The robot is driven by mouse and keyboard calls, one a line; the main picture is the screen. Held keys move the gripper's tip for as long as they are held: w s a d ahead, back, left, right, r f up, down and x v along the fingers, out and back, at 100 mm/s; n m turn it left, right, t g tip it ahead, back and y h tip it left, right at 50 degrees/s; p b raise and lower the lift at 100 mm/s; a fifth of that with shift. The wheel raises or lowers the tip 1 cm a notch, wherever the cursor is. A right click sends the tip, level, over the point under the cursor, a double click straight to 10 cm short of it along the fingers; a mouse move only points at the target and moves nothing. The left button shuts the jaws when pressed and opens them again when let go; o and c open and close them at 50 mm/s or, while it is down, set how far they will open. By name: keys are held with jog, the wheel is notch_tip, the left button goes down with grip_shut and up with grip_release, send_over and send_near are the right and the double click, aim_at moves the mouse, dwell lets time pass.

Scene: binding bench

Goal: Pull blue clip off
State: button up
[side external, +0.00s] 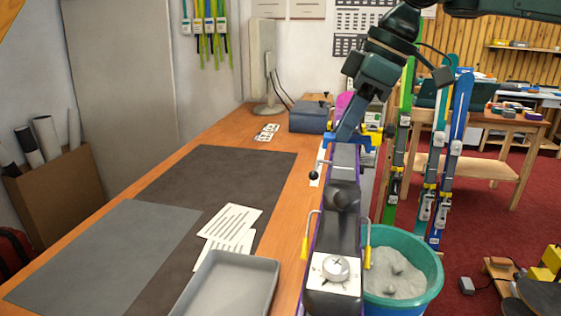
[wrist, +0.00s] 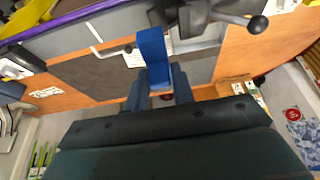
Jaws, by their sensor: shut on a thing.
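The blue clip (side external: 362,141) sits at the far end of the long purple-edged ski (side external: 343,180) on the bench, spanning its width. I cannot tell whether it is still fastened there or slightly lifted. My gripper (side external: 349,124) reaches down from above and is shut on the clip. In the wrist view the blue clip (wrist: 152,48) stands between the blue fingers of my gripper (wrist: 158,92), its far end close to dark clamp parts. The fingertips partly hide its grip.
A lever with a black ball (side external: 313,175) sticks out left beside the ski. A green bucket (side external: 405,275) of grey material is at right. A grey tray (side external: 228,285), papers (side external: 225,232) and dark mats (side external: 190,190) lie on the bench. A blue-grey box (side external: 308,118) stands behind.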

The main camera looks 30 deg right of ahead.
jog(key=shift+r, duration=0.15)
jog(key=shift+r, duration=1.75)
jog(key=shift+a+r, duration=0.1)
jog(key=shift+r, duration=0.75)
jog(key=shift+r, duration=0.1)
